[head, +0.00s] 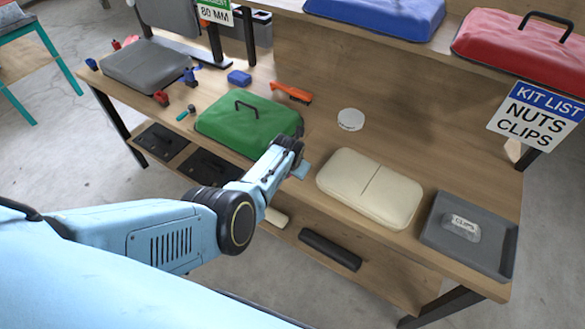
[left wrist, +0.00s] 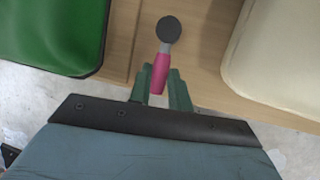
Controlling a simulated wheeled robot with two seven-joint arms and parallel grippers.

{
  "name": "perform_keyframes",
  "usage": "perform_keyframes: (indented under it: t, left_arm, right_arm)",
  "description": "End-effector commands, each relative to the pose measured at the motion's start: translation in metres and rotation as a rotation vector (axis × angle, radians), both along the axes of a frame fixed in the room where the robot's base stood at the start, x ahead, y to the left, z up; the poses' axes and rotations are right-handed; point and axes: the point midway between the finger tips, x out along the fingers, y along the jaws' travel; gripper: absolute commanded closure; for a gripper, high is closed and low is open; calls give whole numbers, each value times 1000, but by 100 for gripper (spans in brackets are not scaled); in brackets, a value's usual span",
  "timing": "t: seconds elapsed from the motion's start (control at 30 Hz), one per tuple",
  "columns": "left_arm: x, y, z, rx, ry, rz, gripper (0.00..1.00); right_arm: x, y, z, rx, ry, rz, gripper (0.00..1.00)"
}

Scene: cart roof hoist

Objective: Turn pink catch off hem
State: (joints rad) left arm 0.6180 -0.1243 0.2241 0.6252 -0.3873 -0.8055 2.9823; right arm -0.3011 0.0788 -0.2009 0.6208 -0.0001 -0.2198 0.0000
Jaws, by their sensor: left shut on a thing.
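The pink catch (left wrist: 161,68) shows in the left wrist view as a pink handle with a grey neck and a dark round end. The round end lies over bare wood and points away from my gripper, clear of the green cover. My left gripper (left wrist: 160,88) is shut on the pink handle, one finger on each side. In the head view my left arm reaches the bench's front edge, and its wrist hides the catch. The green cover (head: 240,122) with a black handle lies left of the gripper; its dark hem (left wrist: 92,72) is apart from the catch. My right gripper is not in view.
A cream padded cover (head: 370,187) lies close on the right. Farther right is a grey tray (head: 440,243) with a clips pack. The wood between the green and cream covers is clear.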

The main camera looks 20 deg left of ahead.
Motion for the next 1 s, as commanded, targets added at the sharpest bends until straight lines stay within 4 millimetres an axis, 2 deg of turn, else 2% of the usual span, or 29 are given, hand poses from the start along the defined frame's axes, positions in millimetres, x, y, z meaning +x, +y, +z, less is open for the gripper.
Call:
perform_keyframes:
  t: [0.23,0.27,0.4,0.77,1.0]
  left_arm:
    - [-2,0,-2,-4,6,5,100]
    - [-2,0,-2,-4,6,5,78]
    - [-2,0,-1,-3,4,4,60]
    - [-1,-1,2,-2,1,1,59]
    - [-11,-3,26,-3,0,2,59]
  right_arm:
    - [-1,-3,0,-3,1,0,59]
    - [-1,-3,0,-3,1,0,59]
    - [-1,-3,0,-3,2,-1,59]
    - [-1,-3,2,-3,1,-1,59]
    - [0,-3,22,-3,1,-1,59]
